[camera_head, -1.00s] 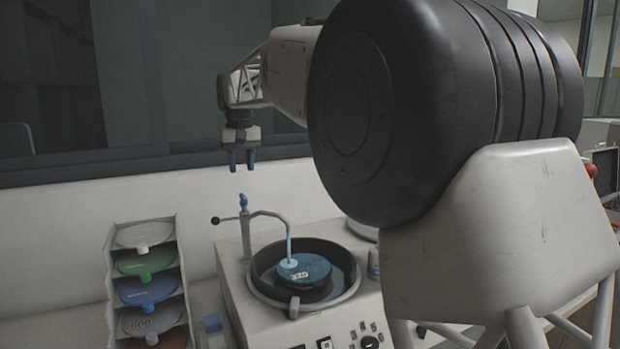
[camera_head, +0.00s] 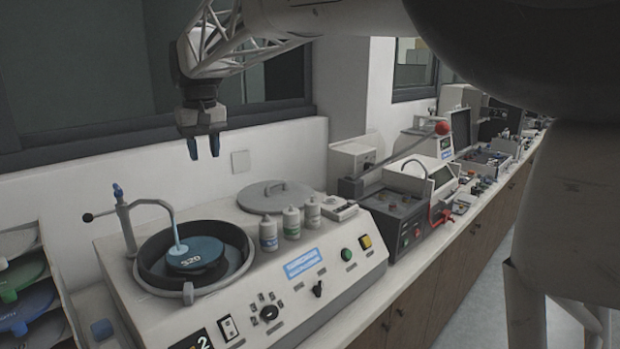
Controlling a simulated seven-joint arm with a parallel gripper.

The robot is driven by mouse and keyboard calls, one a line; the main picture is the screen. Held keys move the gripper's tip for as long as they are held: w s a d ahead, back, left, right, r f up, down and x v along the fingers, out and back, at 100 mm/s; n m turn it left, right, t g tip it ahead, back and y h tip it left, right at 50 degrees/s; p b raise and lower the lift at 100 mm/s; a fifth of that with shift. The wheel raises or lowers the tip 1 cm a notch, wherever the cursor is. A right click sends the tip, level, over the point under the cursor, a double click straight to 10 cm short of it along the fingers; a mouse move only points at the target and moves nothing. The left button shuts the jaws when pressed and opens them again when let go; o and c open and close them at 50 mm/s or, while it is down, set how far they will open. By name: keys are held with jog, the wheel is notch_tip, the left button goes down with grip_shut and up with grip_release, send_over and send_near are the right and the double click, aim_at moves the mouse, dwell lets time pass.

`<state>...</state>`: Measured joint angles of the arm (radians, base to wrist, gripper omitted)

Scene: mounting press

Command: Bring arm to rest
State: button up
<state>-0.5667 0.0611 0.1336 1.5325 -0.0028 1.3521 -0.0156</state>
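My gripper (camera_head: 204,146) hangs pointing down at the upper left, in front of the dark window frame and the white wall. A blue disc marked 320 (camera_head: 205,252) lies in the bowl under the faucet's thin spout. My arm reaches in from the upper right and covers part of the view there.
A rack of coloured discs (camera_head: 35,290) stands at the left. Several small bottles (camera_head: 291,222) and a round grey lid (camera_head: 275,196) sit on the machine's back. A press with a red-knobbed lever (camera_head: 442,128) and more equipment line the bench to the right.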

jog(key=s+d+f+m, duration=0.1)
jog(key=s+d+f, duration=0.1)
jog(key=s+d, duration=0.5)
jog(key=s+d+f+m+t, duration=0.1)
jog(key=s+d+f, duration=0.1)
jog(key=d, duration=0.9)
jog(key=s+d+f+m, duration=0.1)
jog(key=s+d+f, duration=0.1)
jog(key=s+d, duration=0.45)
jog(key=s+d+f+m, duration=0.2)
jog(key=s+d+f, duration=0.6)
jog(key=s, duration=0.2)
jog(key=s+d+f+m+t, duration=0.1)
jog(key=s+d+f, duration=0.7)
jog(key=s+d, duration=0.1)
jog(key=shift+s+m+h, duration=0.3)
jog(key=shift+s+m, duration=0.1)
jog(key=shift+s, duration=0.05)
